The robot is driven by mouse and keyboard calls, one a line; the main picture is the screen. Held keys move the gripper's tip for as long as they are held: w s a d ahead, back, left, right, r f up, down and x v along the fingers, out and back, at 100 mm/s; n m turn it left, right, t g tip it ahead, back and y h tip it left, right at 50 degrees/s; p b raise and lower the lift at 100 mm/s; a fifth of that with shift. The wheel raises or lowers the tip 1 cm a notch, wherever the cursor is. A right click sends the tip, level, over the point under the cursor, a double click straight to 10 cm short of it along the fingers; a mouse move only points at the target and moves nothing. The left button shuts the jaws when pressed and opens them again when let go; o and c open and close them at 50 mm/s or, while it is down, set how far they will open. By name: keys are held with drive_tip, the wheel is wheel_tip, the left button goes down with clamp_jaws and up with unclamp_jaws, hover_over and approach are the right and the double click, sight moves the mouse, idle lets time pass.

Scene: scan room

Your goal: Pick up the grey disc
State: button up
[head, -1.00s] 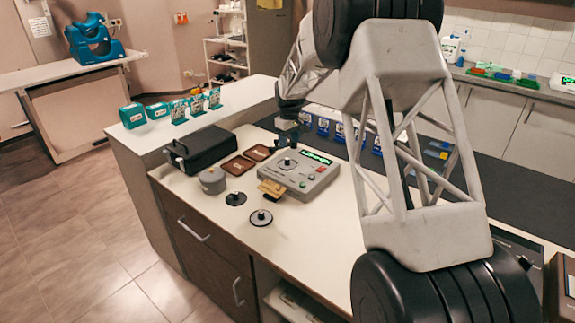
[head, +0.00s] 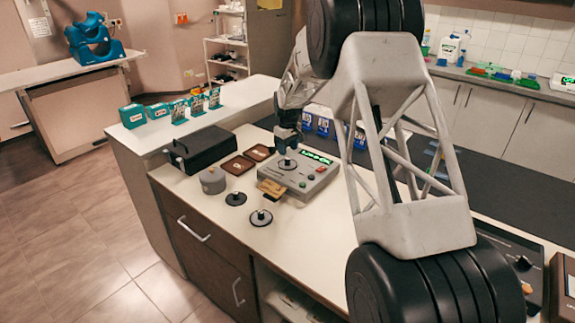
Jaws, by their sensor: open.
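A small round disc with an upright knob (head: 287,164), greyish, sits on top of the grey device (head: 318,172) with a green display. My gripper (head: 287,149) is open, pointing down just above this disc's knob; the picture is too small to tell whether the fingers are around the knob or over it. Two more knobbed discs lie on the counter in front: a dark one (head: 236,198) and a dark one with a pale centre (head: 261,217).
A grey round pot (head: 212,180), a black case (head: 200,148) and two brown square pads (head: 237,165) stand left of the device. A yellowish block (head: 271,187) is at its front edge. Blue-and-white boxes (head: 323,124) stand behind. The front counter (head: 300,235) is clear.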

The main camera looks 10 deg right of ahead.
sight(287, 159)
idle(0.3)
drive_tip(key=shift+s+a+f, duration=0.1)
drive_tip(key=shift+s+f, duration=0.05)
drive_tip(key=shift+f, duration=1.15)
drive_tip(key=shift+s+f, duration=0.1)
drive_tip(key=shift+f, duration=1.2)
clamp_jaws()
drive_tip(key=shift+r, duration=0.7)
wheel_tip(287, 159, up, 2)
drive_tip(key=shift+r, duration=0.1)
drive_tip(key=s+d+r, duration=0.1)
drive_tip(key=s, duration=1.5)
drive_tip(key=shift+r, duration=0.2)
